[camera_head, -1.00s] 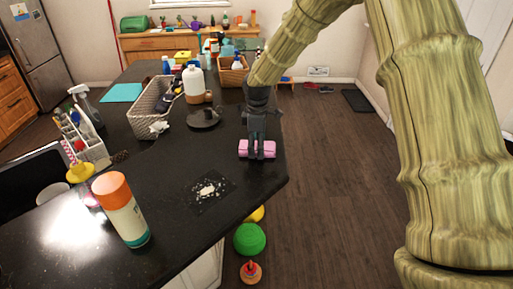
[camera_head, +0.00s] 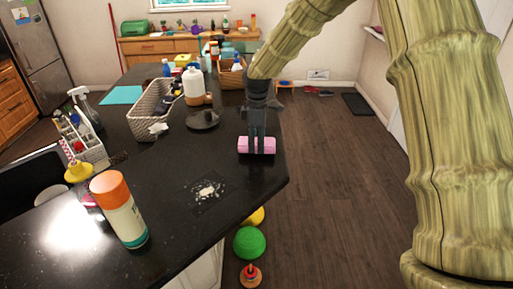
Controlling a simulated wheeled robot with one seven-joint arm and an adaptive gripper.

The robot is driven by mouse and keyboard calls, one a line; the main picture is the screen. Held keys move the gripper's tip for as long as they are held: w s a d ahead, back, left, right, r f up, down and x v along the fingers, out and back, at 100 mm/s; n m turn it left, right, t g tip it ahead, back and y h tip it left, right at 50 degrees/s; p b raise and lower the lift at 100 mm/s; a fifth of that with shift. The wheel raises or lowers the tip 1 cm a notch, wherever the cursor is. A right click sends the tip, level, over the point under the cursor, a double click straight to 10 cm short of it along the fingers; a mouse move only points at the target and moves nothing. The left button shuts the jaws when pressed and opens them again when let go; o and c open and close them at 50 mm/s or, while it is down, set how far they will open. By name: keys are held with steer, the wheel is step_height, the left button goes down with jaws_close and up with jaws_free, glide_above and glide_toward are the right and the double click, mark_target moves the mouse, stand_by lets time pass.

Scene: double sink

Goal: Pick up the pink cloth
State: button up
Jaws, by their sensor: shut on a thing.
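The pink cloth (camera_head: 268,145) is a small rolled bundle near the right edge of the dark counter. My gripper (camera_head: 256,148) points down over it, with its dark fingers shut on its middle. The cloth's ends show on both sides of the fingers. I cannot tell whether the cloth touches the counter or is slightly above it.
A white basket (camera_head: 150,112), a dark round lid (camera_head: 203,119) and a white bottle (camera_head: 194,85) stand left of my gripper. An orange-capped can (camera_head: 119,212) stands at the front left. White crumbs (camera_head: 207,190) lie on a dark patch. Open floor lies to the right.

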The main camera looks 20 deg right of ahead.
steer(key=shift+r+b, duration=0.3)
steer(key=shift+r, duration=0.25)
steer(key=s+a+b, duration=0.2)
steer(key=s, duration=0.2)
steer(key=s+a+r+b, duration=0.1)
steer(key=s+a, duration=0.2)
steer(key=s, duration=0.2)
steer(key=s+a+r+b, duration=0.1)
steer(key=s+a+b, duration=0.1)
steer(key=s, duration=0.3)
steer(key=shift+a+b, duration=0.3)
steer(key=shift+a, duration=0.3)
steer(key=shift+w+f, duration=0.1)
